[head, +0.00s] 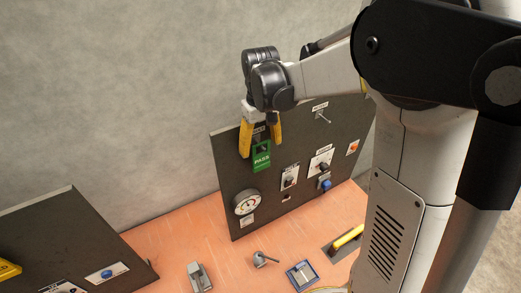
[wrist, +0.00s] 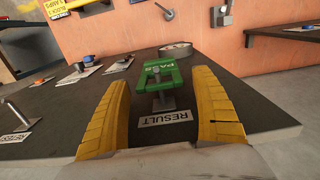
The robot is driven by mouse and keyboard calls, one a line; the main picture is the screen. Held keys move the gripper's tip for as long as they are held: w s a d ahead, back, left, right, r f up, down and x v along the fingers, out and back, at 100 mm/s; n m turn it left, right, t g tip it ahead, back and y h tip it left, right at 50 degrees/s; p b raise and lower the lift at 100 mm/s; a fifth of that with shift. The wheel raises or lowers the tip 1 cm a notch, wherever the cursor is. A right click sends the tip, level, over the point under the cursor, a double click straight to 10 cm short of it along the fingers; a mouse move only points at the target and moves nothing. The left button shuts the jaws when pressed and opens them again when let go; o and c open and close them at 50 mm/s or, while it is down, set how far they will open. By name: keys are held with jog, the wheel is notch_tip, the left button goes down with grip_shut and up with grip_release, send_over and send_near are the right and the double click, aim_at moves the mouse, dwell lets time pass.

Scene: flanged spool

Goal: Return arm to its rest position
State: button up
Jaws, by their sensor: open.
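My gripper (head: 261,137) is in front of the upright dark panel (head: 228,175), near its upper left edge. Its two yellow fingers are spread apart in the wrist view (wrist: 160,82). A green tag marked PASS (head: 261,158) is at the panel just below the fingertips. In the wrist view the tag (wrist: 167,68) is on a metal peg above a RESULT label (wrist: 165,118), between and beyond the fingers. I see a gap between the tag and each finger. The arm reaches out from the right.
The panel also carries a round gauge (head: 246,203), a blue knob (head: 324,184) and a metal peg (head: 323,117). A second dark panel (head: 60,230) stands at left. On the orange surface (head: 175,240) are small fixtures and a yellow-handled item (head: 346,238). A plain wall is behind.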

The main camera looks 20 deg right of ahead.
notch_tip(320, 180, up, 10)
jog(key=shift+f, duration=0.25)
jog(key=s+f+t+b, duration=0.2)
jog(key=s+f+b, duration=0.3)
jog(key=f+b, duration=0.5)
jog(key=s+f+m+t+b, duration=0.1)
jog(key=s+f+t+b, duration=0.1)
jog(key=s+f+b, duration=0.4)
jog(key=s+f+m+t+b, duration=0.1)
jog(key=s+f+t+b, duration=0.2)
jog(key=f+b, duration=1.3)
jog(key=s+f, duration=0.1)
jog(key=s, duration=0.2)
jog(key=shift+s+d+f, duration=0.15)
jog(key=shift+s+f, duration=0.1)
